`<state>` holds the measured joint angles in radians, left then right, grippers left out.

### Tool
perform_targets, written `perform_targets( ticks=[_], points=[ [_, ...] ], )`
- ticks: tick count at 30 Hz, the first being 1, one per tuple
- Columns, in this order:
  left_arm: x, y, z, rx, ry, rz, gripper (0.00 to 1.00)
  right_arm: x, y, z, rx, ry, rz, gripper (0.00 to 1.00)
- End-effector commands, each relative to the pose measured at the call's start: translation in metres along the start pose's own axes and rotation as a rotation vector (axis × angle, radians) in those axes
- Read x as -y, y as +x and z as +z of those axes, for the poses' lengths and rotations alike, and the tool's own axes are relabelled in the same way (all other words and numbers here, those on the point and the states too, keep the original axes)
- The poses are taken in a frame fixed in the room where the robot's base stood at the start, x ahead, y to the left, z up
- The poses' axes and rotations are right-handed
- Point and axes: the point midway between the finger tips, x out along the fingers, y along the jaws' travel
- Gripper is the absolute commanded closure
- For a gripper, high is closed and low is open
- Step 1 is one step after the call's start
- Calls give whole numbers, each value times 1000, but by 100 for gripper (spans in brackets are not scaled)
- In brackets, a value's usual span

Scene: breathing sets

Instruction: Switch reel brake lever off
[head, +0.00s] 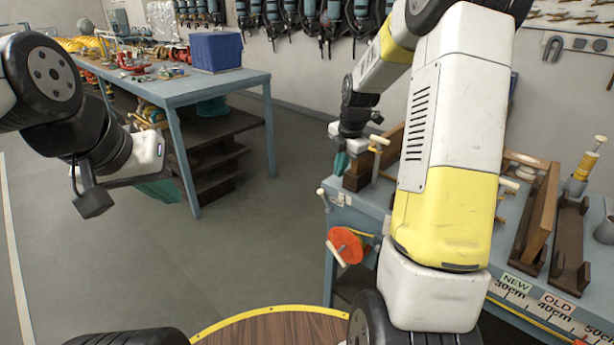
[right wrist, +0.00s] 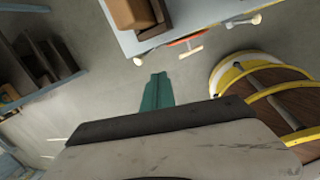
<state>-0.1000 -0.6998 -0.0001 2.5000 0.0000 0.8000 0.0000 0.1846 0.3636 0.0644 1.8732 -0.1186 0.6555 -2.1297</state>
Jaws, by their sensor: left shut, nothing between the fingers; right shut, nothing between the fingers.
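An orange-red reel (head: 346,246) with a pale crank handle is on the left side of the right workbench. It also shows edge-on in the right wrist view (right wrist: 184,40). A small lever with a pale knob (head: 323,195) sticks out at the bench edge above the reel; I cannot tell if it is the brake lever, or its setting. My right gripper (head: 340,165) is shut and empty, near the bench's far left corner. Its teal fingers (right wrist: 156,92) point over the floor in the right wrist view, apart from the reel. My left gripper (head: 160,190) is shut and empty above the floor.
The right workbench (head: 345,215) carries wooden stands and a yellow cylinder (head: 584,165). A blue table (head: 175,92) with a blue box (head: 216,52) stands at the back left. Open floor lies between them. My right arm hides part of the bench.

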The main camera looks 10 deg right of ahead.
Motion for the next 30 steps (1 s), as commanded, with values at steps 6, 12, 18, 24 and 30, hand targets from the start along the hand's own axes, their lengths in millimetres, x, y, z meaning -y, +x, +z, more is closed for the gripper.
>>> perform_targets(
  ticks=[6, 12, 18, 24, 30],
  points=[
    [0, 0, 0, 0, 0, 0, 100, 0, 2, 1, -1, -15, -1, 100],
    [0, 0, 0, 0, 0, 0, 100, 0, 4, 1, -2, -13, -2, 100],
    [0, 0, 0, 0, 0, 0, 100, 1, 29, 0, -4, -13, -6, 100],
    [0, 0, 0, 0, 0, 0, 100, 1, 72, 0, -4, -13, -6, 100],
    [0, 0, 0, 0, 0, 0, 100, -7, 108, 0, -1, -15, -1, 100]
  ],
)
